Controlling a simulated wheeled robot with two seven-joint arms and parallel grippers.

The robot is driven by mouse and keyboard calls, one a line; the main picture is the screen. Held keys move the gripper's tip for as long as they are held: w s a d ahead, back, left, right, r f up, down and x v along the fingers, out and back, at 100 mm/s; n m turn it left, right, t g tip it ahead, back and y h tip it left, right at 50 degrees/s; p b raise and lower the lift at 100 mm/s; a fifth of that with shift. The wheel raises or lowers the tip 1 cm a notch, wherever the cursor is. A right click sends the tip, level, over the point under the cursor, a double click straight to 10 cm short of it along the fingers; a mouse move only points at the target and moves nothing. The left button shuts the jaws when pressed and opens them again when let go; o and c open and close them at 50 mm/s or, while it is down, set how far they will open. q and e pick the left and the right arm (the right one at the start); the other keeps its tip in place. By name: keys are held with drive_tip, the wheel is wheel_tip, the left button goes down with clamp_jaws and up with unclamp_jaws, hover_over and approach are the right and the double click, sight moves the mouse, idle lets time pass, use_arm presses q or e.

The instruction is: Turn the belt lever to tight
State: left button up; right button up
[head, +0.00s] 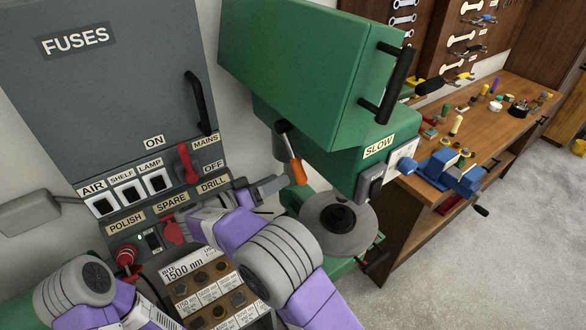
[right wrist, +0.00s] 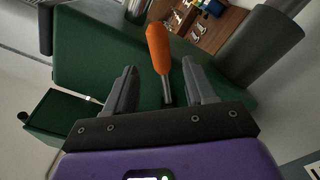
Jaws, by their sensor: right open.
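The belt lever is a metal rod with an orange handle (head: 297,171). It hangs below the green machine's housing, with the handle pointing down and slightly right in the head view. My right gripper (head: 285,181) is close to the left of the handle. In the right wrist view, the open fingers (right wrist: 160,78) stand on either side of the lever's line, with the orange handle (right wrist: 159,48) between and beyond their tips. Whether a finger touches it cannot be told. A SLOW label (head: 379,147) is on the housing. My left gripper is outside the view.
The green housing (head: 305,70) with a black handle (head: 385,83) overhangs the lever. A fuse panel (head: 110,90) with switches and a red mains lever (head: 187,163) stands left. A wooden bench (head: 480,130) is at right.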

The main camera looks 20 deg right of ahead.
sight(295, 172)
drive_tip(key=p+x, duration=0.1)
drive_tip(key=x, duration=0.5)
drive_tip(key=shift+d+f, duration=0.1)
drive_tip(key=shift+d, duration=0.15)
drive_tip(key=shift+c, duration=0.2)
clamp_jaws()
